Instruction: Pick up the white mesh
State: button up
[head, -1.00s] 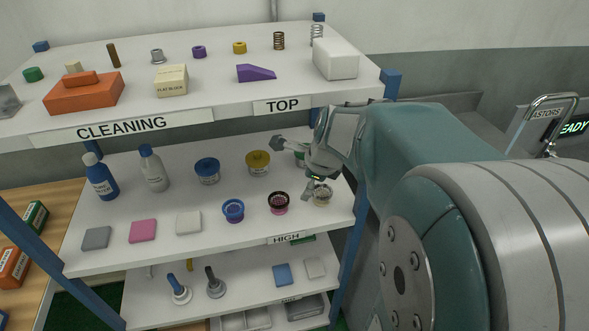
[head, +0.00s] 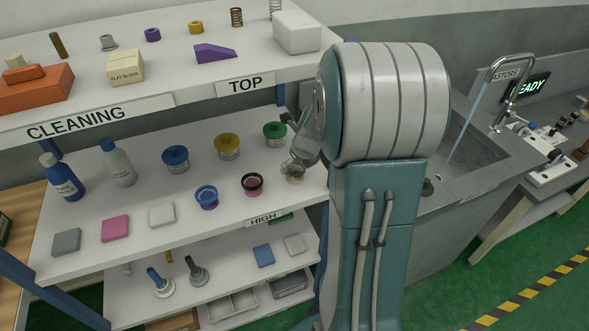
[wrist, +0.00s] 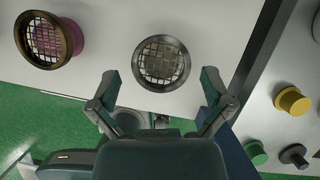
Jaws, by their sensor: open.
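The white mesh is a small round sieve with a pale body and a wire grid in its rim. In the wrist view the white mesh (wrist: 161,62) stands near the shelf's front edge, just beyond the fingertips and centred between them. In the head view the white mesh (head: 295,179) is at the right end of the HIGH shelf, partly hidden by my gripper. My gripper (wrist: 160,86) is open and empty, its two fingers spread wider than the sieve. In the head view my gripper (head: 298,163) is right above and behind the sieve.
The pink mesh (head: 252,185) and blue mesh (head: 206,197) stand left of it. A green-lid jar (head: 274,134) stands behind. The TOP shelf (head: 180,85) overhangs the back, and a blue rack post (wrist: 243,160) is close on the right.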

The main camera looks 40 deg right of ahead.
jog(key=shift+w+d+f, duration=0.1)
jog(key=shift+w+f, duration=0.1)
jog(key=shift+f, duration=0.25)
jog(key=shift+c, duration=0.3)
jog(key=c, duration=0.6)
jog(key=shift+c, duration=0.2)
jog(key=shift+r, duration=0.15)
